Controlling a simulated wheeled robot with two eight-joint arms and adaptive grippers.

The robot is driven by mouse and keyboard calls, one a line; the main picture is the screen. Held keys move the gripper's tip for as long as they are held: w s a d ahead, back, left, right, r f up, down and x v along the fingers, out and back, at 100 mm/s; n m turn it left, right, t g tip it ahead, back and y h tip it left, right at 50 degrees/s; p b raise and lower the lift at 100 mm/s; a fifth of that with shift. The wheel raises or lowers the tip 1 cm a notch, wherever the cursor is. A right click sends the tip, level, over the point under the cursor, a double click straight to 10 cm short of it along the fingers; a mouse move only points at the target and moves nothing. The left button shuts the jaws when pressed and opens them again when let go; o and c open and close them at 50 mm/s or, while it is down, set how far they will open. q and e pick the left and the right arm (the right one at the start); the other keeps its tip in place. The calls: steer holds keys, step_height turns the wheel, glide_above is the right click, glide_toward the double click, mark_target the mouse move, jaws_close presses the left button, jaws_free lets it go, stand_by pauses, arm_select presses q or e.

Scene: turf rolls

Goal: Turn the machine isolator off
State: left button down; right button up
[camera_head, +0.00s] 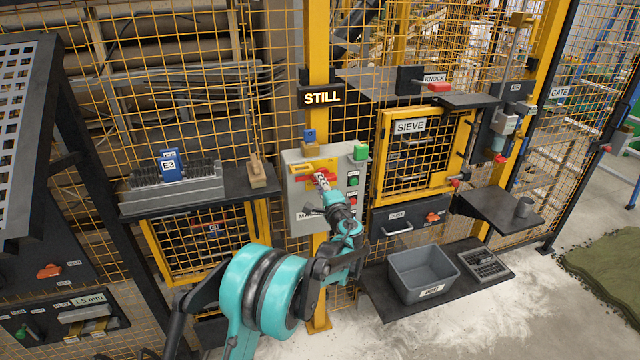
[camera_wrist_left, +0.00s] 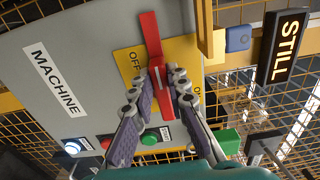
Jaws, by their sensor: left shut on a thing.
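The machine isolator is a red handle (camera_wrist_left: 151,38) on a yellow plate (camera_wrist_left: 188,50) marked OFF and ON, mounted on a grey panel (camera_wrist_left: 75,25) labelled MACHINE. In the wrist view the handle runs roughly top to bottom, with OFF left of it and ON at its lower right. My left gripper (camera_wrist_left: 163,84) is shut on the handle, one finger on each side of its lower part. In the head view my left gripper (camera_head: 323,182) reaches the grey panel (camera_head: 298,157) and hides part of the handle. My right gripper is not in view.
A STILL sign (camera_head: 322,97) hangs above the panel. Beside the handle are a green button (camera_wrist_left: 149,138), a lit white-blue button (camera_wrist_left: 73,146) and a green block (camera_head: 361,151). A shelf (camera_head: 250,190) stands left, the sieve door (camera_head: 411,125) right, and a grey bin (camera_head: 422,270) lower right.

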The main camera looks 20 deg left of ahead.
arm_select(q)
steer(key=shift+f, duration=0.1)
stand_by(0.3)
steer(key=c, duration=1.5)
jaws_free()
steer(key=v, duration=1.2)
